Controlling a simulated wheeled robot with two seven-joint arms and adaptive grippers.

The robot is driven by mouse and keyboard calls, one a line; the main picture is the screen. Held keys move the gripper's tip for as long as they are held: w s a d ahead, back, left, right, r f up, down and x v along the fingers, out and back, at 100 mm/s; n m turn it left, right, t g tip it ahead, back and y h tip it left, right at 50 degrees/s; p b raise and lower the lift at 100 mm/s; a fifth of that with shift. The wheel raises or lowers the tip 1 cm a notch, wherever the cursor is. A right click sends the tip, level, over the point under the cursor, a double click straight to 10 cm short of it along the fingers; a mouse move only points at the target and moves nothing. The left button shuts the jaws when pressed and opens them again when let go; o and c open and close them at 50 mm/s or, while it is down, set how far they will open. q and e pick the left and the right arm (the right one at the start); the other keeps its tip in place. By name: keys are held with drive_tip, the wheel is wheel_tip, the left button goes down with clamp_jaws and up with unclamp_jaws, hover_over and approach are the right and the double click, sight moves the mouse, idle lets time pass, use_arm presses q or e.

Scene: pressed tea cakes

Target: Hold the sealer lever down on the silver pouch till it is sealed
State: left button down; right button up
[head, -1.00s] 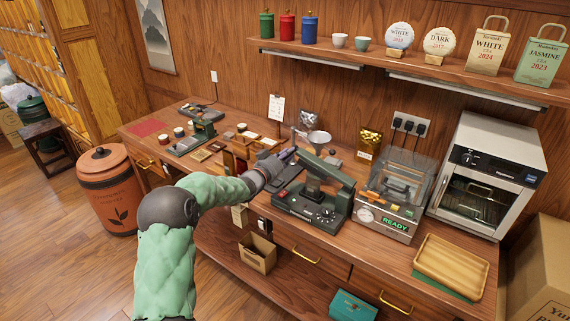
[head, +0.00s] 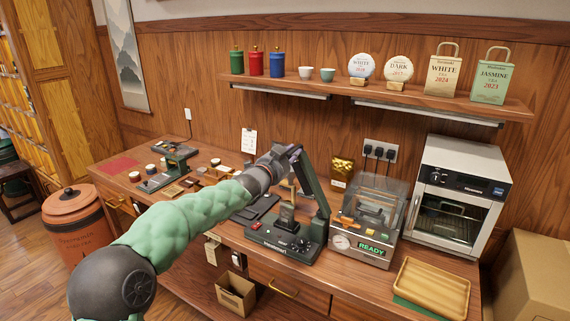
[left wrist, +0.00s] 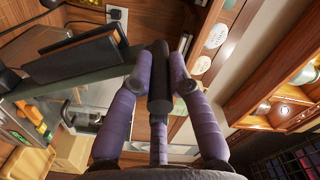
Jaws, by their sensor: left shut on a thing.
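The dark green sealer (head: 270,240) stands on the bench with its lever (head: 311,185) raised steeply above its base. My left gripper (head: 284,152) is at the lever's upper end. In the left wrist view its purple fingers (left wrist: 160,70) are closed around the black lever handle (left wrist: 160,100), and the green lever arm (left wrist: 75,82) runs off to the left. A dark upright block (head: 286,214) stands on the sealer base below the lever. I cannot make out the silver pouch; my arm and the lever cover part of that area. My right gripper is not in view.
A clear-lidded machine reading READY (head: 368,240) stands close right of the sealer. Beyond it are an oven (head: 455,195) and a wooden tray (head: 432,286). A gold pouch (head: 341,170) stands behind. A shelf (head: 390,98) runs above.

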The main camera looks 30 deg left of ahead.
use_arm(q)
drive_tip(key=shift+s+d+r, duration=0.1)
drive_tip(key=shift+d+r, duration=0.05)
drive_tip(key=shift+d, duration=0.45)
drive_tip(key=shift+d+r, duration=0.15)
drive_tip(key=shift+d, duration=0.4)
drive_tip(key=c, duration=1.2)
unclamp_jaws()
drive_tip(key=shift+o, duration=0.2)
drive_tip(key=shift+r, duration=0.1)
drive_tip(key=s+a, duration=0.1)
drive_tip(key=s, duration=1.1)
